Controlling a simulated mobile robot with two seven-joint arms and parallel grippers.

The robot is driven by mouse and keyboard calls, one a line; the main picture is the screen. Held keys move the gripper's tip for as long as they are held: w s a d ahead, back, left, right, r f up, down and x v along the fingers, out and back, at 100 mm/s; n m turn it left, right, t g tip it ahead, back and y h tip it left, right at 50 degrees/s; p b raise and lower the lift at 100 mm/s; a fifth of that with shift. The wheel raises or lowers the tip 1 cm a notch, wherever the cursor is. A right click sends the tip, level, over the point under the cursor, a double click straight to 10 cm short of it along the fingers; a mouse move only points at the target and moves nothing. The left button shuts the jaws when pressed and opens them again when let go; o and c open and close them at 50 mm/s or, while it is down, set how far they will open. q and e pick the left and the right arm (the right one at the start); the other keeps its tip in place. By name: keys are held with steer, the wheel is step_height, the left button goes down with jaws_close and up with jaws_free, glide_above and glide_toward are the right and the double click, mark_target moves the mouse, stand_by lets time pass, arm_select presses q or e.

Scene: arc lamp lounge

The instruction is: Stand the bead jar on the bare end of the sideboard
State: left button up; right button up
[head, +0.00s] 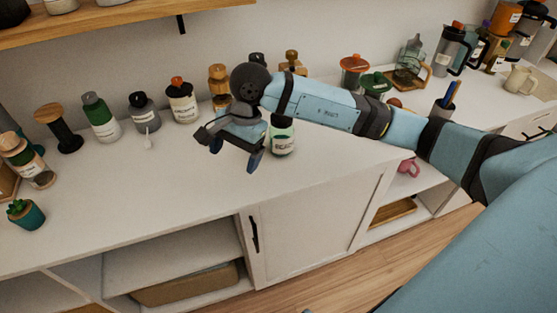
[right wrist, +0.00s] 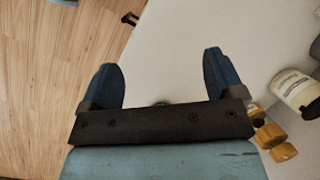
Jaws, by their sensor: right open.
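A small jar with a pale label (head: 284,143) stands on the white sideboard (head: 130,195), just right of my right gripper. Its label looks like it reads "beads", but the print is small, and my wrist hides its top. My right gripper (head: 236,154) is open and empty, fingers pointing down above the sideboard top, beside the jar and apart from it. My left gripper is out of view.
A green bottle (head: 100,117), a dark spool (head: 59,128), a white jar with an orange knob (head: 183,101) and other jars line the back. A potted succulent (head: 26,214) stands at the left. The front middle top is clear. A wooden shelf (head: 110,18) hangs above.

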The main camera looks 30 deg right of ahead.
steer(key=s+a+r+m+y, duration=0.1)
steer(key=s+a+m+y, duration=0.3)
steer(key=a+m+y, duration=0.3)
steer(key=s+a+r+m+y, duration=0.2)
steer(key=s+a+m+y, duration=0.3)
steer(key=a+y, duration=0.35)
steer(key=w+d+f+m+t+h, duration=0.1)
steer(key=d+f+m+t+h, duration=0.2)
steer(key=m+t, duration=0.55)
steer(key=d+f+m+t+h, duration=0.3)
steer(key=m, duration=1)
steer(key=w+d+f+m+t+h, duration=0.1)
steer(key=d+f+m+t+h, duration=0.4)
steer(key=m, duration=0.6)
steer(key=s+d+f+m+g+h, duration=0.1)
steer(key=s+f+m+g+h, duration=0.1)
steer(key=s+f+m, duration=0.3)
steer(key=s+d+f+m+g+h, duration=0.2)
steer(key=s+f+m, duration=0.4)
steer(key=f, duration=0.3)
steer(key=shift+s+d+f+m+g, duration=0.15)
steer(key=shift+d+f+m+g, duration=0.2)
steer(key=shift+m+g, duration=0.5)
